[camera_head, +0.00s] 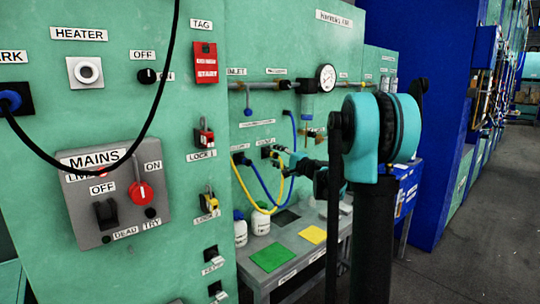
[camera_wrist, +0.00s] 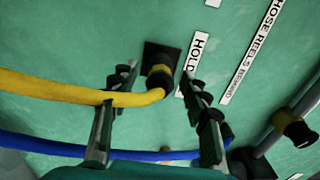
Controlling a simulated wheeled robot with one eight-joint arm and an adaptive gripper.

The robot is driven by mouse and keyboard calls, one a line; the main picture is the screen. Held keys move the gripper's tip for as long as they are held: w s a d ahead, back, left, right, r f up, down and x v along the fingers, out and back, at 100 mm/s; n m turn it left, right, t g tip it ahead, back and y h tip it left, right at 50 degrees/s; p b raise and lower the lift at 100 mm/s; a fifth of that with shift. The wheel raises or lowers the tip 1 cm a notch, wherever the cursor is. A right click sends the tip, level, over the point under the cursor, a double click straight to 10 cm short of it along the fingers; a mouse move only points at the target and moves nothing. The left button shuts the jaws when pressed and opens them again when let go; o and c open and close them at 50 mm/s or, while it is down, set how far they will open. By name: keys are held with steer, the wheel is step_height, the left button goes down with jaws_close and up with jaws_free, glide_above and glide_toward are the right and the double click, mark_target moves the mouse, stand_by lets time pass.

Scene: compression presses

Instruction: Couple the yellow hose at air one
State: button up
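The yellow hose (camera_wrist: 60,88) enters the wrist view from the left and curves up to a black square port (camera_wrist: 150,50) on the green panel. Its end, with a brass-coloured ring, meets the port; I cannot tell if it is locked. My gripper (camera_wrist: 158,82) is open, its fingers apart on either side of the hose end. The hose crosses the left finger. In the head view the yellow hose (camera_head: 237,180) loops down below the panel, and my gripper (camera_head: 282,158) is at the panel. No "air one" label is readable.
A blue hose (camera_wrist: 70,146) runs below the yellow one. A grey bench (camera_head: 262,285) with bottles stands below the panel. A black cable (camera_head: 150,125) hangs in front.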

jaws_close()
steer(key=shift+v, duration=1.85)
stand_by(0.4)
steer(key=shift+v, duration=1.9)
steer(key=shift+r, duration=0.15)
